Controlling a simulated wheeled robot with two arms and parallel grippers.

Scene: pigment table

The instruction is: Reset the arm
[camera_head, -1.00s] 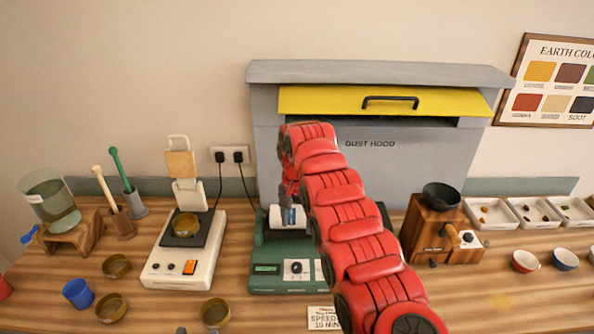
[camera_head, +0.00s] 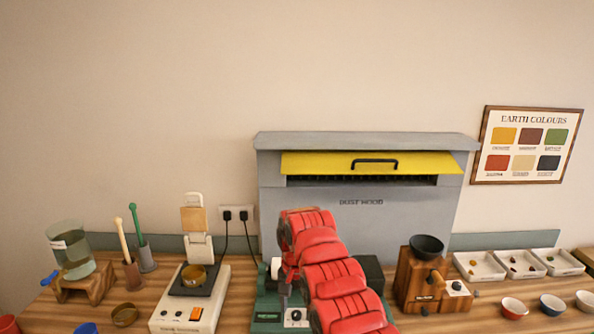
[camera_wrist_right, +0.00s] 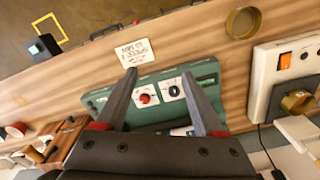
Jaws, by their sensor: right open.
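My right arm, red and segmented, reaches up from the bottom of the head view and bends down over the green machine (camera_head: 266,312). My right gripper (camera_head: 284,290) is small and partly hidden behind its own arm there. In the right wrist view my right gripper (camera_wrist_right: 160,73) shows two grey fingers spread apart, with nothing held between them. The green machine (camera_wrist_right: 150,116) with its red and black knobs lies behind the fingers in that view. I cannot tell how far above it they are. My left gripper is not in view.
The grey dust hood (camera_head: 300,195) stands behind the arm. A white scale (camera_head: 165,312) is left of the green machine, and a wooden grinder (camera_head: 410,285) is right of it. White trays (camera_head: 480,264) and small bowls (camera_head: 514,307) are further right. A card (camera_wrist_right: 134,53) lies before the machine.

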